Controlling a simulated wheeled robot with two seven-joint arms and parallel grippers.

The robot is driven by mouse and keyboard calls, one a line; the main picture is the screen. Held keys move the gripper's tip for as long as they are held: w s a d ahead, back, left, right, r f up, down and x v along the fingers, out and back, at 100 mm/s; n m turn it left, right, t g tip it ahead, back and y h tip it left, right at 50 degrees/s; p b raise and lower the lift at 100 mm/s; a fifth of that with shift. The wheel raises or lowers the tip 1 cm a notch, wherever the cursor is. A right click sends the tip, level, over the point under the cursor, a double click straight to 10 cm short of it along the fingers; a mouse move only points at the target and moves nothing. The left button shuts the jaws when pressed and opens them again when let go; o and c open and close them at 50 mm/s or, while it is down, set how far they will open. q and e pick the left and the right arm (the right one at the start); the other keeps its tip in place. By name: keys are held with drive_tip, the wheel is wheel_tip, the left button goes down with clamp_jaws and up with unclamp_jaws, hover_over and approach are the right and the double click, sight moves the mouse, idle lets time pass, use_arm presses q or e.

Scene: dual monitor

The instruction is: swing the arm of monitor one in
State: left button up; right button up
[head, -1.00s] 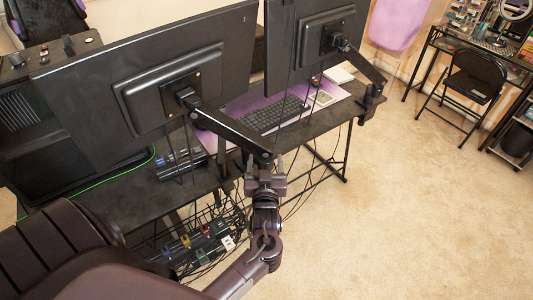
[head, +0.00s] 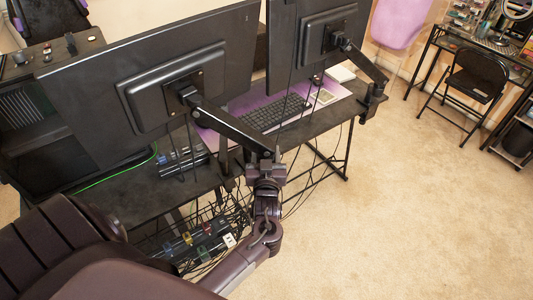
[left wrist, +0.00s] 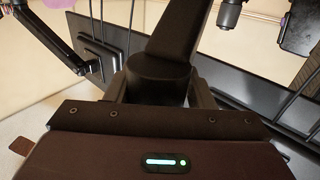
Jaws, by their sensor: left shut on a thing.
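Two black monitors stand over the desk with their backs toward me. The nearer, larger monitor (head: 100,95) is at the left in the head view, carried by a black jointed arm (head: 230,122). The second monitor (head: 290,45) is to its right, on its own arm (head: 365,65). My left gripper (head: 268,165) is shut on the elbow end of the nearer monitor's arm. In the left wrist view that arm joint (left wrist: 155,75) sits between the fingers (left wrist: 160,92). The fingertips are partly hidden behind the joint. My right gripper is not in view.
The black desk (head: 130,192) holds a keyboard (head: 280,113) on a purple mat. Cables and a power strip (head: 200,240) hang beneath the desk. A black folding chair (head: 475,80) stands at the upper right. The carpet on the right is clear.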

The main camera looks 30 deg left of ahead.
use_arm(q)
drive_tip(key=shift+s+a+m+t+h+p, duration=0.1)
drive_tip(key=shift+s+m+t+h+p, duration=0.15)
drive_tip(key=shift+m+h+p, duration=0.2)
drive_tip(key=s+a+m+h+p, duration=0.1)
drive_tip(key=s+a+m+t+h+p, duration=0.1)
drive_tip(key=s+h, duration=0.1)
drive_tip(key=shift+a+f, duration=0.15)
drive_tip(key=shift+a, duration=0.25)
drive_tip(key=shift+s+a, duration=0.1)
drive_tip(key=shift+s, duration=0.1)
drive_tip(key=shift+c, duration=0.2)
drive_tip(key=o, duration=1.1)
drive_tip(key=shift+a, duration=0.1)
drive_tip(key=shift+o, duration=1)
drive_tip(key=shift+s+a+t, duration=0.15)
drive_tip(key=shift+a+t, duration=0.05)
drive_tip(key=shift+t, duration=0.05)
drive_tip(key=shift+d, duration=0.15)
